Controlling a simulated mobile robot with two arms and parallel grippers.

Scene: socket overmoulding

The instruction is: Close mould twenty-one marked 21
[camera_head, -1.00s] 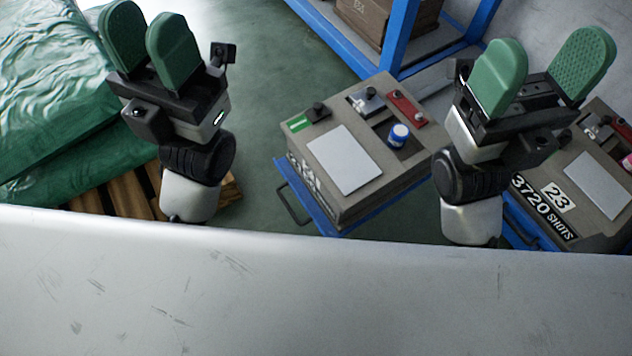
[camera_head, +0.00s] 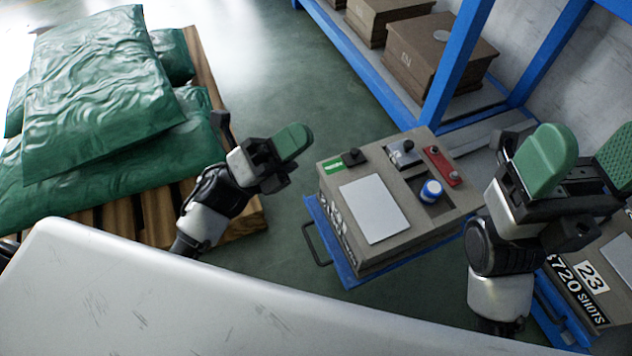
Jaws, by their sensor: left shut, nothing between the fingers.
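A grey-brown mould block (camera_head: 417,228) stands on a blue cart (camera_head: 330,243) in the middle. Its top has a blank pale plate, a green label, a red piece with a dark knob and a blue-and-white round container. Its side marking is too slanted to read, so I cannot confirm 21. My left gripper (camera_head: 291,143) is shut and empty, left of this block and apart from it. My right gripper (camera_head: 588,152) is open and empty, to the block's right, its fingers pointing up. It partly covers another mould block marked 23 (camera_head: 598,311).
Green sacks (camera_head: 95,90) lie on a wooden pallet (camera_head: 160,215) at left. A blue rack (camera_head: 455,75) with brown blocks (camera_head: 440,52) stands behind. A dark handle (camera_head: 312,245) sticks out from the cart's left side. Green floor is free between pallet and cart.

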